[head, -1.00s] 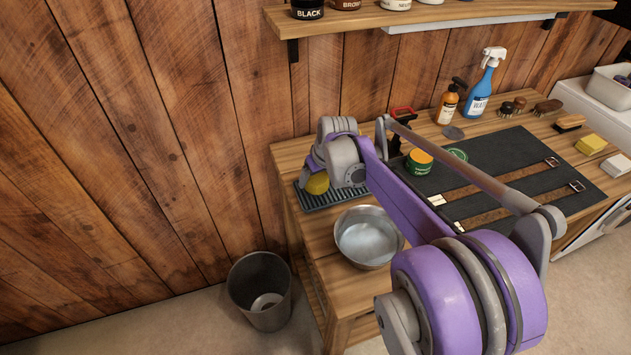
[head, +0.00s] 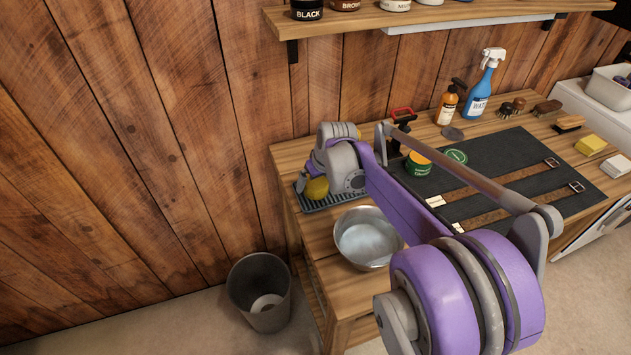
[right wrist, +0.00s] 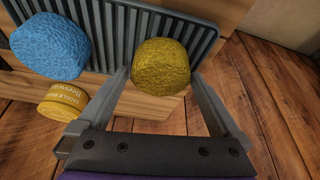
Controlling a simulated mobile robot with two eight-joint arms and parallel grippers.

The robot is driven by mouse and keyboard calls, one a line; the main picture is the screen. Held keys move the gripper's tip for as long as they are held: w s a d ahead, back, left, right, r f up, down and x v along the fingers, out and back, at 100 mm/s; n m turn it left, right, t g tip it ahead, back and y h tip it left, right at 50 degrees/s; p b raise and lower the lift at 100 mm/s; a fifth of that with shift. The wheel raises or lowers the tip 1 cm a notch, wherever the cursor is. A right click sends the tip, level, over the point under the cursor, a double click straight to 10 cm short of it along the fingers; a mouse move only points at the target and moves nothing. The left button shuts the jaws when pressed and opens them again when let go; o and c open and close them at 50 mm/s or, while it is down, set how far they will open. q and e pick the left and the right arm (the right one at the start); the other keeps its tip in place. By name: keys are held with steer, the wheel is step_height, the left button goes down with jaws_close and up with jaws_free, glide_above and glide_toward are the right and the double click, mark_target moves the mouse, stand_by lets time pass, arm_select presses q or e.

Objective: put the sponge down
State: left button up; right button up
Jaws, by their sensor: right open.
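The round, rough yellow sponge (head: 317,187) sits at the dark ribbed rack (head: 340,197) at the near left end of the bench. In the right wrist view the sponge (right wrist: 161,66) overlaps the edge of the rack (right wrist: 150,22). My right gripper (head: 309,182) is at the sponge, partly hidden by its own wrist in the head view. In the right wrist view my right gripper (right wrist: 161,80) is open, one finger on each side of the sponge. Its fingers do not look closed on it. My left gripper is not in view.
A blue sponge (right wrist: 48,46) and a yellow saddle soap tin (right wrist: 63,101) are left of the yellow sponge in the right wrist view. A metal bowl (head: 367,238) stands close to the rack. A bin (head: 259,290) is on the floor. The plank wall is behind.

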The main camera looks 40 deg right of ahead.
steer(key=p+v, duration=0.1)
steer(key=v, duration=1)
steer(key=shift+s+r, duration=0.2)
jaws_close()
stand_by(1.0)
